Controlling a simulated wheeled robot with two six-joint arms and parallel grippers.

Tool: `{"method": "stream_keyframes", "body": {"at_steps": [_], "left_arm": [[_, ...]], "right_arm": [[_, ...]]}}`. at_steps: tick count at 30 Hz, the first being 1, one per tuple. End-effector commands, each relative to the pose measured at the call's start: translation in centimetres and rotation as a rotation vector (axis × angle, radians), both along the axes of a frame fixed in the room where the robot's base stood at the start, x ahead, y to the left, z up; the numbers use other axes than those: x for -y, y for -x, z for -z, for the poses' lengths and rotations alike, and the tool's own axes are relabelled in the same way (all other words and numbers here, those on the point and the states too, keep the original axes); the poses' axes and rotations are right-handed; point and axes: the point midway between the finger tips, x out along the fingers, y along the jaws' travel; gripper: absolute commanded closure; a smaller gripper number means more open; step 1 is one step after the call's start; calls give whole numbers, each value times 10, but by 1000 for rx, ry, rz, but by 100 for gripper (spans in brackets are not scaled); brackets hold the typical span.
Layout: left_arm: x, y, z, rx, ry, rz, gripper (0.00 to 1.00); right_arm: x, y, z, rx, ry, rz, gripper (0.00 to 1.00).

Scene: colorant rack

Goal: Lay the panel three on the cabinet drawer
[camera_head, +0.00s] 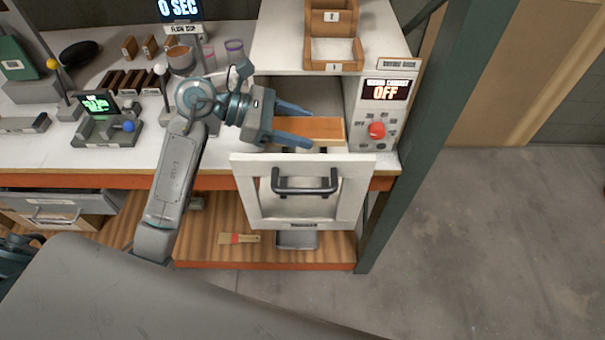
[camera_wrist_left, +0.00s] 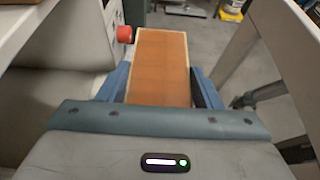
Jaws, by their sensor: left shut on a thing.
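My left gripper (camera_head: 308,126) is shut on a flat orange-brown panel (camera_head: 322,131), with one blue finger along each long side. The panel is level and lies in front of the cabinet's dark opening, above the white cabinet drawer (camera_head: 246,189). The drawer front has a dark bar handle and stands out from the cabinet. In the left wrist view the panel (camera_wrist_left: 162,70) shows a pale rim and points away from the gripper. I cannot tell whether it touches the drawer. No number shows on it. My right gripper is not in view.
The white cabinet (camera_head: 275,45) carries wooden trays (camera_head: 333,53) on top. Its control face has a red knob (camera_head: 376,130) and a display reading OFF, close right of the panel. A green post (camera_head: 440,120) stands further right.

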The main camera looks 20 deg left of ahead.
Motion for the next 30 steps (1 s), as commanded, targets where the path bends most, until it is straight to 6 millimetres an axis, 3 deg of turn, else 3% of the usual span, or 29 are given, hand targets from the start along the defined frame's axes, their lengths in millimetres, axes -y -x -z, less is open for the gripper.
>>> {"method": "stream_keyframes", "body": {"at_steps": [5,18,30], "left_arm": [[0,0,30,-9,3,0,66],[-1,0,87,-7,2,0,66],[-1,0,99,0,0,1,66]], "right_arm": [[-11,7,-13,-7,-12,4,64],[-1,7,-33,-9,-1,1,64],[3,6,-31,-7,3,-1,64]]}}
